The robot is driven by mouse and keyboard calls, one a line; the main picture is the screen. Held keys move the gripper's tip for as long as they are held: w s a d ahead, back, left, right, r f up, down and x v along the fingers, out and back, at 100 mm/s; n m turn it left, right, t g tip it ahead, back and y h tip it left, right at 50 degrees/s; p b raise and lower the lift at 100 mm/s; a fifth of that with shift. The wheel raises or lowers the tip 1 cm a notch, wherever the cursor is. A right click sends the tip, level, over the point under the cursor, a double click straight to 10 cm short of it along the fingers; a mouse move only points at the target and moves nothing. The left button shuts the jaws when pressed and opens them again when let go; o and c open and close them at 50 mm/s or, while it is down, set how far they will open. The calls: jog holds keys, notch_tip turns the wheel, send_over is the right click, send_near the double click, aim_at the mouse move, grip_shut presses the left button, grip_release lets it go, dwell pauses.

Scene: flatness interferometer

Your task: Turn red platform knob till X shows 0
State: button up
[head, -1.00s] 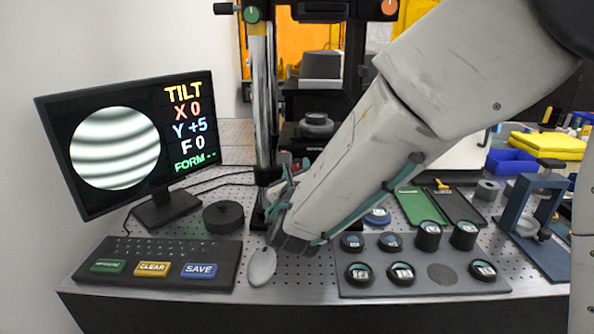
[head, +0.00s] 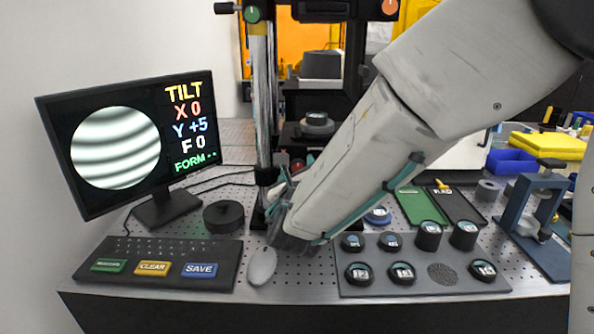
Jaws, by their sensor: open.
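The monitor (head: 130,140) on the left shows TILT with X 0, Y +5, F 0 and FORM with dashes, beside curved dark and light fringes. A small red knob (head: 298,164) shows at the base of the instrument stand (head: 262,110), just above the end of my arm. My gripper (head: 282,188) is beside the stand's foot, just below and left of the red knob. It is open, its fingers are small and partly hidden by my wrist, and it appears apart from the knob.
A keyboard panel (head: 215,250) and a grey mouse (head: 262,266) lie in front. A dark round puck (head: 223,216) sits near the monitor. A tray of several round pieces (head: 425,290) is at front right. A blue frame fixture (head: 530,215) stands further right.

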jog(key=s, duration=0.8)
jog(key=shift+a, duration=0.15)
jog(key=shift+w, duration=0.1)
dwell(1.5)
